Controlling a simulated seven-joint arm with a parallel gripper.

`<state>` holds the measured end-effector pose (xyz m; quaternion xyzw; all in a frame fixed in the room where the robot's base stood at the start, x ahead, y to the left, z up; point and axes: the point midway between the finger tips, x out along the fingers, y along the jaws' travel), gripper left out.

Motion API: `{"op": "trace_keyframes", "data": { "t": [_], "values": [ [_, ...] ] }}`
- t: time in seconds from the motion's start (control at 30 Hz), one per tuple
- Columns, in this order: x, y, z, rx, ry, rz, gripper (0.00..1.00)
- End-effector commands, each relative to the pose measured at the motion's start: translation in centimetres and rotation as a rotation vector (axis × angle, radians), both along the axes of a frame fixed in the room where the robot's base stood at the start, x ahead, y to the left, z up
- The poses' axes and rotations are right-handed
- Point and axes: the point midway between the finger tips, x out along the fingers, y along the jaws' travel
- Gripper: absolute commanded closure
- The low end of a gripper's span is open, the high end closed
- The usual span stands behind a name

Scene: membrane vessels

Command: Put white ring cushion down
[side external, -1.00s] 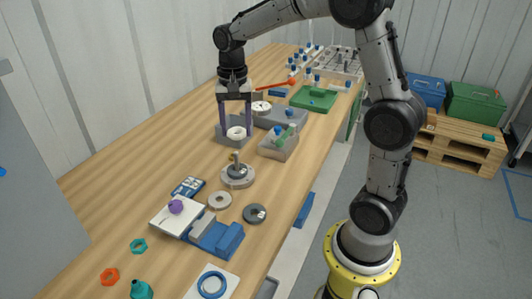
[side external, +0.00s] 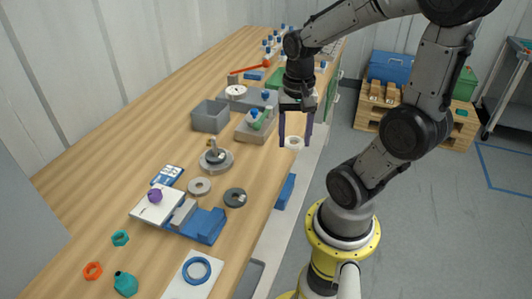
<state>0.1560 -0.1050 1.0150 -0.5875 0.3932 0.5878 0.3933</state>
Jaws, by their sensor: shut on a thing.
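The white ring cushion (side external: 294,143) is between the fingertips of my gripper (side external: 295,138). My gripper is shut on it, with one purple-grey finger at each side. The fingers point down, and the ring appears roughly level. It shows over the right edge of the wooden table, right of the grey tray with the green part; its height above the surface cannot be told. The open grey bin (side external: 210,116) stands to the left, apart from my gripper, and its visible inside looks empty.
A grey tray (side external: 255,127) holds a green part and a blue knob. A round metal fixture (side external: 216,160), a light grey ring (side external: 199,187) and a dark ring (side external: 235,198) stand nearer the camera. A blue ring (side external: 197,270) lies on a white plate. Bare wooden tabletop (side external: 110,150) lies along the left.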

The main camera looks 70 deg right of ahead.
Motion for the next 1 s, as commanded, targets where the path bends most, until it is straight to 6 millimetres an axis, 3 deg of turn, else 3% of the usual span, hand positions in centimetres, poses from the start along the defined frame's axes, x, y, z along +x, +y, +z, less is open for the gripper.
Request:
{"op": "trace_keyframes", "data": {
  "t": [0.3, 0.5, 0.77, 1.0],
  "values": [
    [5.7, -3.8, -3.2, 0.003, 0.005, 0.001, 0.91],
    [8.0, -5.4, -6.6, 0.003, 0.004, 0.001, 0.91],
    [9.4, -6.3, -8.5, 0.001, 0.000, 0.001, 0.91],
    [9.7, -6.5, -11.5, 0.002, 0.003, 0.001, 0.91]
  ]
}}
